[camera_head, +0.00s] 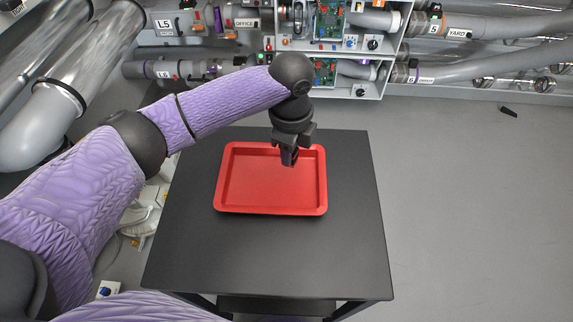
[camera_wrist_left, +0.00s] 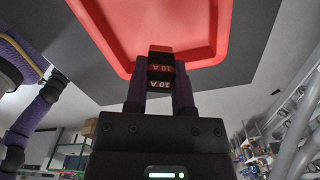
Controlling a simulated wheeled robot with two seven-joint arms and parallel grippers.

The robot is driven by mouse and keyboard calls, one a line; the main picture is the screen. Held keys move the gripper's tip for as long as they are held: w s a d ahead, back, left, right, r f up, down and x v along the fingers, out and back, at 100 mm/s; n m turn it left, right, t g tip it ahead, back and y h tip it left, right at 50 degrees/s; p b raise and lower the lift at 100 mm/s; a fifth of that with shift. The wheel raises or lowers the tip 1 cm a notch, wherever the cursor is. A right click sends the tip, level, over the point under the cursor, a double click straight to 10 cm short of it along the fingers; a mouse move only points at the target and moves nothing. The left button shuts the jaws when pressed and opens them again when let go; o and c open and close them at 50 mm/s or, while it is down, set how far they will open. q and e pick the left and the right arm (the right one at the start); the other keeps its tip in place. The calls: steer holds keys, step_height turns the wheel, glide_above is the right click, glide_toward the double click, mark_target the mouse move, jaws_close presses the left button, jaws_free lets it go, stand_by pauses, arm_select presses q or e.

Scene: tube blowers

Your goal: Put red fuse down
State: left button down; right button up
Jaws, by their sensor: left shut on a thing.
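My left gripper (camera_head: 289,157) points down over the upper right part of the red tray (camera_head: 262,209). It is shut on a small fuse. In the left wrist view, the fuse (camera_wrist_left: 162,70) sits between the two fingers. It looks dark with an orange-red end and shows red and white "10 A" markings. The tray (camera_wrist_left: 207,54) lies beyond the fingertips in that view, and I cannot tell whether the fuse touches it. In the head view the fuse is too small to make out clearly. The tray's visible floor looks empty. My right gripper is out of view.
The tray rests on a black table (camera_head: 345,245) with bare surface around it. Behind stand a grey shelf unit (camera_head: 330,87) with circuit boards and labelled grey tubes (camera_head: 470,25). A small dark object (camera_head: 508,111) lies on the floor at right.

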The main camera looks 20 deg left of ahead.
mark_target(289, 183)
arm_select(q)
step_height(289, 183, down, 8)
steer(key=b, duration=0.2)
steer(key=shift+s+r+b, duration=0.1)
steer(key=shift+r+b, duration=0.1)
steer(key=shift+b, duration=0.2)
steer(key=shift+r, duration=0.15)
steer(key=shift+c, duration=2.3)
jaws_free()
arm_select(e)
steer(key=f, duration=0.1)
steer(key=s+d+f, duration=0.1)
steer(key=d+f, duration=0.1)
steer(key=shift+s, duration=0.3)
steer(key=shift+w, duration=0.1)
arm_select(q)
step_height(289, 183, up, 12)
steer(key=p, duration=0.5)
steer(key=shift+f, duration=0.25)
steer(key=shift+r, duration=0.3)
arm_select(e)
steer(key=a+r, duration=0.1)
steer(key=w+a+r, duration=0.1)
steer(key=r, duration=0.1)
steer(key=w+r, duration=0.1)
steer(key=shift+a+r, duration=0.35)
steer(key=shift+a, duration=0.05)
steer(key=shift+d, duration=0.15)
